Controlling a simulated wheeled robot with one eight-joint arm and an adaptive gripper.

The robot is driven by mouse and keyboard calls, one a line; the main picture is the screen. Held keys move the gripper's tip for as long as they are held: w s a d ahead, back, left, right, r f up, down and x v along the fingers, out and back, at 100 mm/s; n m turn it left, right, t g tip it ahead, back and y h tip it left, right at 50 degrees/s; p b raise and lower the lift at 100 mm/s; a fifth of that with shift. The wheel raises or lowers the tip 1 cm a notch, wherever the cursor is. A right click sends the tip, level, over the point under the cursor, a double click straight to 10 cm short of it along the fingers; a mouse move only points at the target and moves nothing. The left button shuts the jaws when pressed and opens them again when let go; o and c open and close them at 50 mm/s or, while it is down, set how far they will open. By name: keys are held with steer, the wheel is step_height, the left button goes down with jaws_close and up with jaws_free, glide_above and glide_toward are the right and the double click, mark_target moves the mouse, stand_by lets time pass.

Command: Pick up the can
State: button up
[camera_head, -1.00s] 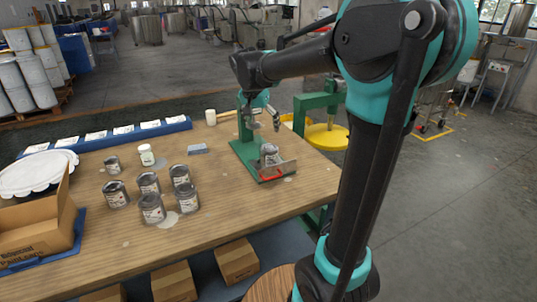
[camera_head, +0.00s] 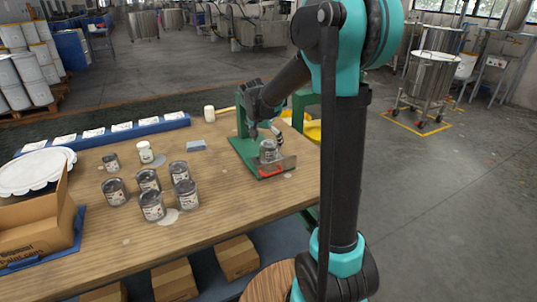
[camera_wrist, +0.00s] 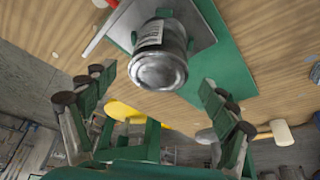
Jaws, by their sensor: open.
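A silver can (camera_head: 268,151) with a pale label stands on the grey plate of a green stand (camera_head: 246,150) at the table's right end. In the wrist view the can (camera_wrist: 160,66) is at upper centre, its round end facing me. My gripper (camera_wrist: 158,88) is open, with one finger on each side below the can and clear space between. Several similar cans, such as one (camera_head: 152,206), stand in a group on the wooden table (camera_head: 240,205).
A red handle (camera_head: 272,172) is at the plate's front edge. A white-headed mallet (camera_head: 209,114) lies behind the stand. A small white jar (camera_head: 145,152), a grey-blue block (camera_head: 196,146) and an open cardboard box (camera_head: 38,230) are farther left. The table's front middle is clear.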

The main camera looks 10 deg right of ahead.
steer(key=shift+s+x, duration=0.15)
steer(key=shift+x, duration=1)
steer(key=shift+s+x, duration=0.15)
steer(key=shift+x, duration=1.05)
steer(key=shift+f, duration=0.1)
steer(key=shift+a, duration=0.1)
steer(key=c, duration=1.7)
